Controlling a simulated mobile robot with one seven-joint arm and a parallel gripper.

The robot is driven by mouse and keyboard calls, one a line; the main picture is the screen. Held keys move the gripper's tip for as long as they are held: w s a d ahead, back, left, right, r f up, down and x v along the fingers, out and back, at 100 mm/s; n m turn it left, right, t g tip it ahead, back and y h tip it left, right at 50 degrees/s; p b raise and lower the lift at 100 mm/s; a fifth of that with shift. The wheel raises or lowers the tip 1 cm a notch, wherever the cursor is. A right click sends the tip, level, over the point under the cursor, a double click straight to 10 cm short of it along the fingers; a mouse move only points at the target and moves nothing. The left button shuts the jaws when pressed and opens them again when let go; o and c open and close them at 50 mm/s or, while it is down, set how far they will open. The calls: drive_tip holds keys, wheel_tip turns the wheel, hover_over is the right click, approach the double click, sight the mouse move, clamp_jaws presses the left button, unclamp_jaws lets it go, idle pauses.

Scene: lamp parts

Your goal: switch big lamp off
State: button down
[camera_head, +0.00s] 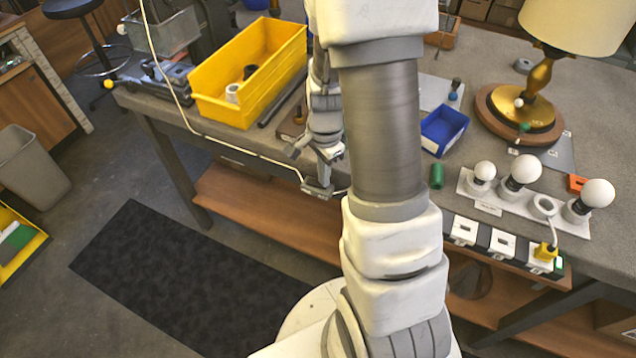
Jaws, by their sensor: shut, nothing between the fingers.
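The big lamp has a cream shade (575,22), a brass stem (539,78) and a round wooden base (488,112) on the grey workbench at the top right. A small white ball (518,102) and a small green knob (525,127) show at its base. Whether the lamp is lit I cannot tell. My gripper (318,190) is shut and empty, in front of the bench's front edge, left of my arm and far to the left of the lamp. My arm's thick links hide part of the bench between them.
A yellow bin (248,75) stands left of my gripper. A blue tray (444,129), a green cylinder (437,176) and a white holder with several bulbs (522,205) lie nearer the lamp.

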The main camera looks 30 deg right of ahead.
drive_tip(key=shift+f, duration=0.25)
wheel_tip(320, 180, up, 7)
drive_tip(key=p, duration=0.6)
drive_tip(key=shift+r, duration=0.1)
idle(0.6)
drive_tip(key=s+a+r+n+t, duration=0.2)
drive_tip(key=s+a+r+n, duration=0.1)
drive_tip(key=r, duration=0.5)
drive_tip(key=s+a+r+n+t, duration=0.1)
drive_tip(key=s+a+r+n, duration=0.3)
drive_tip(key=r+n, duration=0.4)
drive_tip(key=s+a+r+n+t+p, duration=0.1)
drive_tip(key=s+r+n, duration=0.4)
drive_tip(key=r, duration=0.5)
drive_tip(key=a+t, duration=0.1)
drive_tip(key=a, duration=0.1)
drive_tip(key=shift+s+a+t, duration=0.25)
drive_tip(key=shift+a+t, duration=0.05)
